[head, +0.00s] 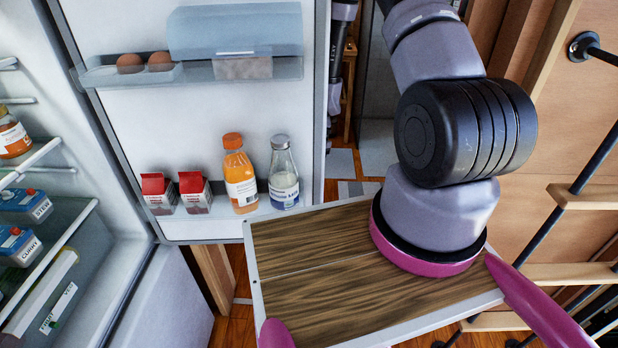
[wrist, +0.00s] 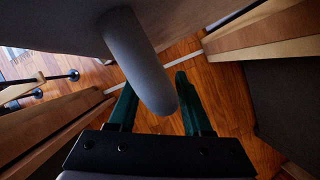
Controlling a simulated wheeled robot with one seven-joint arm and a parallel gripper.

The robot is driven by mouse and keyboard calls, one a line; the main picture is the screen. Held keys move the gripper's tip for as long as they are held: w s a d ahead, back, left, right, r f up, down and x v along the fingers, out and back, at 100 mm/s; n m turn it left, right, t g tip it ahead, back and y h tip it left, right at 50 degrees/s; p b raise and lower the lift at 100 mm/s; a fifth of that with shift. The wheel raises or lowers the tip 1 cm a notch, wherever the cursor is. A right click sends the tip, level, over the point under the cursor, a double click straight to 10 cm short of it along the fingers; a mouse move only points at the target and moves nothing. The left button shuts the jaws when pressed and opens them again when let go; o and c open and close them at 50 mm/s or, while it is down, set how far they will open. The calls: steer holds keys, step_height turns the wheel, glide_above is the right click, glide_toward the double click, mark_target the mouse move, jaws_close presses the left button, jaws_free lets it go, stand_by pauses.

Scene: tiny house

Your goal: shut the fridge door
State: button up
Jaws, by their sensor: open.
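The fridge door (head: 205,115) stands open in the head view, its white inner side facing me. Its shelves hold eggs, two red-topped cartons, an orange bottle and a milk bottle. The fridge (head: 130,280) has its lit interior at the left. In the wrist view, a rounded grey bar (wrist: 140,60), which looks like the door handle, runs down from a dark surface and ends between the fingers. My gripper (wrist: 158,100) is open, with one dark green finger on either side of the bar. Contact is unclear. The head view does not show the fingers.
Fridge shelves at the left carry a jar (head: 12,138) and blue-topped tubs (head: 18,245). A wooden stair or shelf frame with black rails (head: 565,210) stands at the right. Wooden floor (wrist: 215,80) shows below my gripper, between wooden beams.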

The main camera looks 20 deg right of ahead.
steer(key=shift+f, duration=0.1)
jaws_close()
stand_by(1.4)
